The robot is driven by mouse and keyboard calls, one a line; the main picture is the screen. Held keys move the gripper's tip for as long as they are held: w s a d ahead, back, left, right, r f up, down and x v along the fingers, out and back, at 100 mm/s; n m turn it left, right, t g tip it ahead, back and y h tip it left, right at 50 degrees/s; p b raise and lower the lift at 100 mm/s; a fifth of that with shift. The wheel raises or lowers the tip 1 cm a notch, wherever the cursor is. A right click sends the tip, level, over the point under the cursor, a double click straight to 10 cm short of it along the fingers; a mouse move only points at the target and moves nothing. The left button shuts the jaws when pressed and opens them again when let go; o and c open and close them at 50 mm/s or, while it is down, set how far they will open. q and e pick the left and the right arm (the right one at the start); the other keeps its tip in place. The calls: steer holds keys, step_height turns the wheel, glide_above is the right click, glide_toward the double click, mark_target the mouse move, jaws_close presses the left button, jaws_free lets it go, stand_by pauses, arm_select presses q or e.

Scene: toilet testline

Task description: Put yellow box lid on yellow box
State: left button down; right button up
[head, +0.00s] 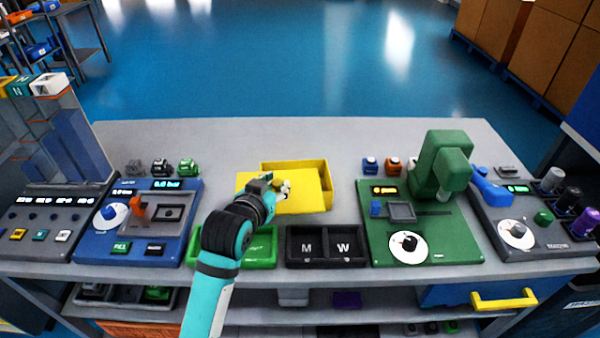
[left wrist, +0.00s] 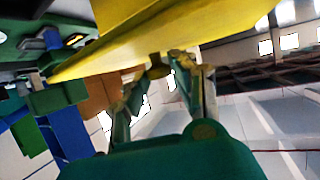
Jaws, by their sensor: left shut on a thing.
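The yellow box (head: 328,187) stands near the middle of the grey table in the head view. Its back and right walls show; the lid covers the rest from view. The flat yellow box lid (head: 304,202) appears over the front and left of the box, shifted left of its right wall. I cannot tell whether lid and box touch. My left gripper (head: 282,188) is shut on the lid near its middle. In the left wrist view, the lid (left wrist: 170,32) spans the top, at the fingertips of my left gripper (left wrist: 160,70). My right gripper is not in view.
A green tray (head: 262,262) and a black tray (head: 327,264) marked M and W lie in front. A blue panel (head: 180,190) stands left and a green machine (head: 440,235) right. Small blocks stand behind these. The table behind the box is clear.

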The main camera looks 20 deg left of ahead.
mark_target(285, 172)
arm_select(q)
steer(key=w, duration=0.8)
steer(key=shift+a+f+p, duration=0.15)
steer(key=shift+f+p, duration=0.2)
steer(key=shift+p, duration=0.05)
steer(key=w+f+p, duration=0.1)
steer(key=w+f, duration=0.3)
steer(key=w, duration=0.1)
steer(key=shift+w+f, duration=0.15)
steer(key=shift+w, duration=0.25)
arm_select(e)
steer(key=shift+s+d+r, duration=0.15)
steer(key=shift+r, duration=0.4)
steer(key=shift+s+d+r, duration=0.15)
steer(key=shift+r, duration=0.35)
arm_select(q)
steer(key=shift+f, duration=0.6)
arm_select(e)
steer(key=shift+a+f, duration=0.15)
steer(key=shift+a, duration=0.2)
arm_select(q)
steer(key=c, duration=1.1)
jaws_free()
steer(key=shift+o, duration=0.2)
steer(key=shift+r, duration=0.1)
